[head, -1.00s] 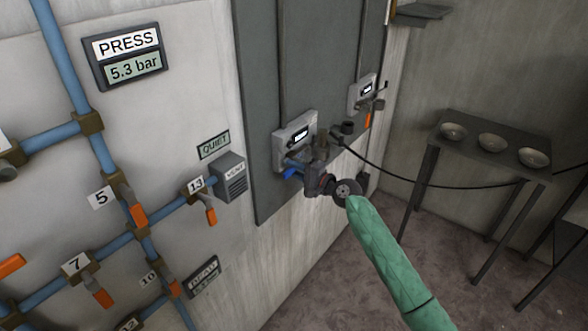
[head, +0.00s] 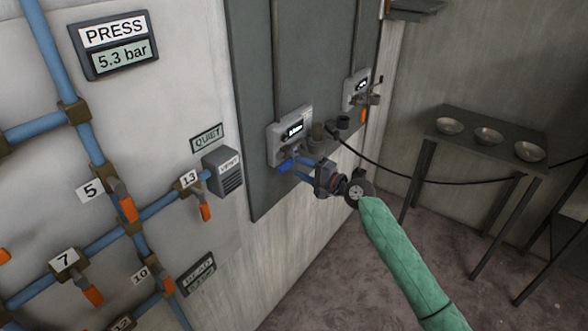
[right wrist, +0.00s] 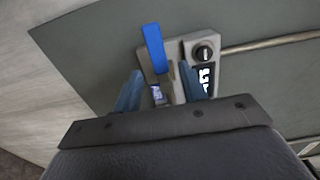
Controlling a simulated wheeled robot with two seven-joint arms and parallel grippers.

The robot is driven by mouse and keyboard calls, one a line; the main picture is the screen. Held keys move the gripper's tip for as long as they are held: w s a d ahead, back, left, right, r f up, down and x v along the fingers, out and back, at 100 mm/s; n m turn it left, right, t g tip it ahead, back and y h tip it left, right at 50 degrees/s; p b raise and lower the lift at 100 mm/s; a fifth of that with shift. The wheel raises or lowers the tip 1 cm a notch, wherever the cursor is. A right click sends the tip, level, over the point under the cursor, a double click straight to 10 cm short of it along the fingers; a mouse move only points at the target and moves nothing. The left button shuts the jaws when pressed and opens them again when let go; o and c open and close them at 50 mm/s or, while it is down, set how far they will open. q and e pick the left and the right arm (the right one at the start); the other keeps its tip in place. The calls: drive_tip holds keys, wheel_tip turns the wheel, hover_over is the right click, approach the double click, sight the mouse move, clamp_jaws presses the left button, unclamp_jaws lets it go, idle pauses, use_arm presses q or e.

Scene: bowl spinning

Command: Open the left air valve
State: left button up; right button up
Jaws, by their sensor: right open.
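The left air valve (head: 289,136) is a pale box with a small display on the dark panel. Its blue lever (head: 285,167) sticks out at its lower side. In the right wrist view the blue lever (right wrist: 154,48) stands just beyond the gap between my fingertips, and I see no contact. My right gripper (head: 302,172) is open in front of the valve, its blue fingers pointing at it. It also shows in the right wrist view (right wrist: 160,85), with the two fingers apart. My left gripper is not in view.
A second valve box (head: 359,90) with an orange lever is farther along the panel. A black hose (head: 400,175) runs right from the panel. A table (head: 475,155) with bowls stands at the back right. Blue pipes (head: 105,240) with orange-handled valves cover the left wall.

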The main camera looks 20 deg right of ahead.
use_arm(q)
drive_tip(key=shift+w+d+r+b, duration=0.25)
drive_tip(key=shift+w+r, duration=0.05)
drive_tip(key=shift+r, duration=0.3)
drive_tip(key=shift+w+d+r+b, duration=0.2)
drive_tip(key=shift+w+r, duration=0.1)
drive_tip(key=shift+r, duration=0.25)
use_arm(e)
drive_tip(key=shift+v, duration=1.45)
